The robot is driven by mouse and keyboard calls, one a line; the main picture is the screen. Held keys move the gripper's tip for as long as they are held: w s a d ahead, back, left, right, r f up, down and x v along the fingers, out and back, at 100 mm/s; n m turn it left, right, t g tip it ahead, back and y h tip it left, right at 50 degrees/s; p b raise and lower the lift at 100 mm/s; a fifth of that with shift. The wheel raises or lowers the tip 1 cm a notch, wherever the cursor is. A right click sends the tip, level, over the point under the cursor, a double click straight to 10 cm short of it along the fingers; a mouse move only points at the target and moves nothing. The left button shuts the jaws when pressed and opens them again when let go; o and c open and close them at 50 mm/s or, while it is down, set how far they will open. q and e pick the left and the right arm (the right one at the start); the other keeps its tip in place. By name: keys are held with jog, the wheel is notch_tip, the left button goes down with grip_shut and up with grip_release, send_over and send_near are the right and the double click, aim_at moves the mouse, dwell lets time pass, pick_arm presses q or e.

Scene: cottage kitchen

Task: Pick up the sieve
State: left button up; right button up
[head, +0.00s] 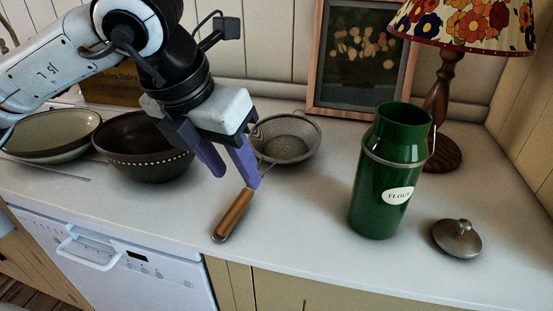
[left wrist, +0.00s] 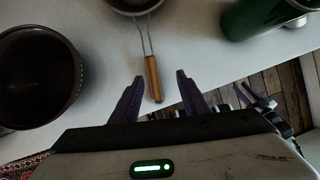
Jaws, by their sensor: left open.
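The sieve lies on the white counter, with its mesh bowl (head: 287,139) toward the back and its wooden handle (head: 234,214) pointing to the front edge. My left gripper (head: 232,178) is above the counter near the handle's upper end, with its purple fingers spread. In the left wrist view the sieve handle (left wrist: 153,78) lies between and beyond the two open fingertips of my left gripper (left wrist: 160,78), and nothing is held. The bowl is cut off by the top edge there.
A dark bowl (head: 143,152) and a pale oval dish (head: 47,136) stand left of the sieve. A green flour canister (head: 379,190), a metal lid (head: 457,239) and a lamp (head: 441,110) stand to the right. A framed picture (head: 362,52) leans behind.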

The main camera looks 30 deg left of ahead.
aim_at(244, 194)
pick_arm(q)
jog(key=shift+n+y, duration=0.3)
jog(key=shift+w+a+x, duration=0.1)
jog(key=shift+a+x, duration=0.15)
jog(key=shift+x, duration=1.45)
jog(key=shift+w+a+x, duration=0.1)
jog(key=shift+a+x, duration=0.15)
jog(key=shift+x, duration=1.4)
jog(key=shift+w+a+x, duration=0.1)
jog(key=shift+a+x, duration=0.15)
jog(key=shift+x, duration=1.45)
jog(key=shift+r, duration=0.15)
grip_shut()
